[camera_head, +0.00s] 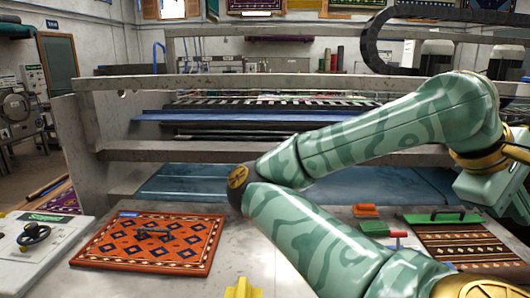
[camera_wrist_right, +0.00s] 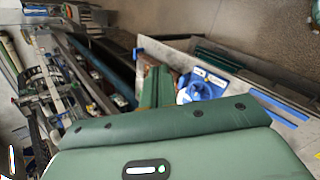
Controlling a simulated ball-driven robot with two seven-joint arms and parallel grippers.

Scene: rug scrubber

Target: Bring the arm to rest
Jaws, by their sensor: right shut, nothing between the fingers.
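My right arm crosses the right half of the head view, patterned in two greens. It bends sharply at a gold-capped joint left of centre and folds back to the right edge. My right gripper shows in the wrist view as narrow green fingers (camera_wrist_right: 155,88) beyond the dark green padded hand. The fingers are together with nothing between them. In the head view the fingertips cannot be made out at the right edge. My left gripper is in neither view.
An orange patterned rug (camera_head: 150,243) with a dark tool on it lies on the grey table. A brown striped rug (camera_head: 465,243), a green-backed brush (camera_head: 442,218) and small blocks lie right. A grey machine frame (camera_head: 200,152) stands behind. A yellow piece (camera_head: 243,287) is at front.

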